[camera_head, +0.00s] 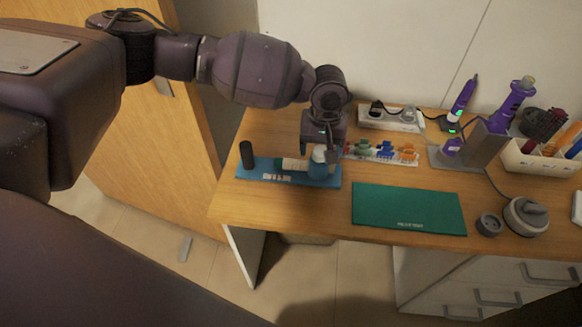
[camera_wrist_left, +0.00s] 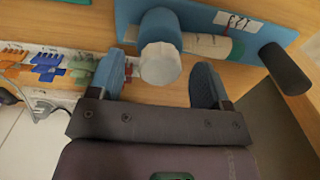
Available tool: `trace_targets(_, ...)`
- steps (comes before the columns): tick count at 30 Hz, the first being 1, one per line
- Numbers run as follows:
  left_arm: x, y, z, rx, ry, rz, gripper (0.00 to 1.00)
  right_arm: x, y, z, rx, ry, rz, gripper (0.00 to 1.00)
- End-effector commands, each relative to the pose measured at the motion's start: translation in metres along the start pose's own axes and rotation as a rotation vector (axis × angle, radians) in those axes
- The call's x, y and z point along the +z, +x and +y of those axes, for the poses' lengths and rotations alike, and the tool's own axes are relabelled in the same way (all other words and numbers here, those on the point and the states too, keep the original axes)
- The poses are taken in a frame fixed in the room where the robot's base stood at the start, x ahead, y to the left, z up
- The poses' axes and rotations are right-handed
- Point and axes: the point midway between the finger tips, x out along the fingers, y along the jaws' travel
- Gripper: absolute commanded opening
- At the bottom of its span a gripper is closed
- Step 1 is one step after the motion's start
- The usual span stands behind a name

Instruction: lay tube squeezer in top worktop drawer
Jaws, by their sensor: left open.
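What appears to be the tube squeezer, a blue rounded body (camera_head: 318,170) with a pale faceted knob, is on the blue mat (camera_head: 262,180). In the left wrist view its pale knob (camera_wrist_left: 160,63) faces the camera. My left gripper (camera_head: 322,158) is over it, open. In the left wrist view the blue fingertips (camera_wrist_left: 160,84) are on either side of the knob, with gaps showing. The white cabinet's top drawer (camera_head: 510,270) is under the worktop at the lower right and looks shut. My right gripper is not in view.
A white and green tube (camera_head: 293,164) and a black cylinder (camera_head: 246,154) are beside the squeezer. Coloured clips (camera_head: 385,150) lie on a strip nearby. A green mat (camera_head: 408,208) lies to the right. Purple tools (camera_head: 510,105) and a white bin (camera_head: 540,160) stand farther right.

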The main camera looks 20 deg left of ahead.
Motion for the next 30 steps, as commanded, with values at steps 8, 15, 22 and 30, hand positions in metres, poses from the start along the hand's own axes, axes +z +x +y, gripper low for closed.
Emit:
trace_targets(8, -0.0001, 0.0115, 0.0001, 0.001, -0.001, 0.001, 0.72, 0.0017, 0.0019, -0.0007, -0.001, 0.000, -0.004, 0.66)
trace_targets(15, -0.0001, 0.0114, -0.0001, 0.001, -0.001, 0.001, 0.46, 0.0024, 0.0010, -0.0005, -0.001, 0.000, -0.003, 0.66)
trace_targets(22, 0.0000, 0.0115, -0.0002, 0.000, -0.001, 0.000, 0.10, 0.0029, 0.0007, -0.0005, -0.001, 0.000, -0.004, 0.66)
trace_targets(30, -0.0002, 0.0112, -0.0002, 0.000, -0.001, 0.001, 0.00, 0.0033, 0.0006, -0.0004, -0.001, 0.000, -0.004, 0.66)
